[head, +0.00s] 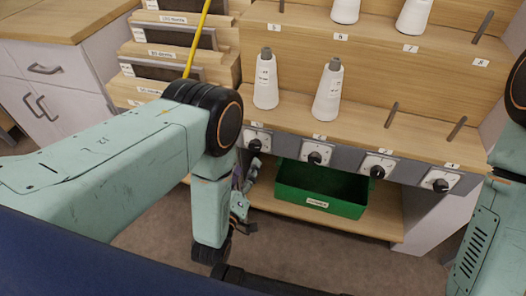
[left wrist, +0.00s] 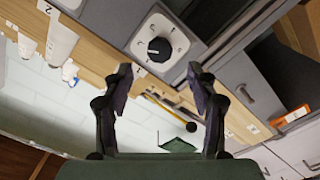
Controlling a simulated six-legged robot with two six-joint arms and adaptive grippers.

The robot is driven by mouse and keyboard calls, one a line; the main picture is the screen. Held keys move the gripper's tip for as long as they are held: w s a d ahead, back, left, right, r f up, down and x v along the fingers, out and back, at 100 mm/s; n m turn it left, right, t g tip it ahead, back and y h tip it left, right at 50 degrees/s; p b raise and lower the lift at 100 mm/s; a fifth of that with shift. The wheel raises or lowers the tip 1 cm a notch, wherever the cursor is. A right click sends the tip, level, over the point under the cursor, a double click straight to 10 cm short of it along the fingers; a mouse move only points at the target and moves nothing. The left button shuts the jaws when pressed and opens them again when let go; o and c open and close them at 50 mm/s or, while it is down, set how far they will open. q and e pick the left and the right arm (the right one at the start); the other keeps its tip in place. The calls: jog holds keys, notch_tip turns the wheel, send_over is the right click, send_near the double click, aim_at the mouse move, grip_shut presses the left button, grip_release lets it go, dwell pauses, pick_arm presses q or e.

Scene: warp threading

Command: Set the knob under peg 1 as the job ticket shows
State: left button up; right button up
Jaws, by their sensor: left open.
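The knob under peg 1 (left wrist: 160,50) is black, on a white square dial plate (left wrist: 178,38) with marks around it. A pale pointer line shows on its left side in the left wrist view. In the head view the same knob (head: 255,145) is the leftmost in the row, just above my left gripper (head: 246,178). In the left wrist view my left gripper (left wrist: 159,73) is open and empty, its two fingers apart, with the knob beyond the tips and apart from them. My right gripper is out of view. I cannot make out a job ticket.
Three more knobs (head: 314,158) (head: 377,172) (head: 440,185) run to the right. White cones (head: 266,82) (head: 328,92) stand on the shelf above. A green bin (head: 320,190) sits below the knobs. A yellow rod (head: 197,38) rises behind my left arm.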

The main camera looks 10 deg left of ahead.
aim_at(254, 148)
pick_arm(q)
jog(key=w+b, duration=0.2)
jog(key=w, duration=0.5)
jog(key=shift+w+r, duration=0.1)
jog(key=shift+r, duration=0.1)
jog(key=shift+w, duration=0.1)
jog(key=shift+d+f, duration=0.1)
jog(key=shift+c, duration=0.3)
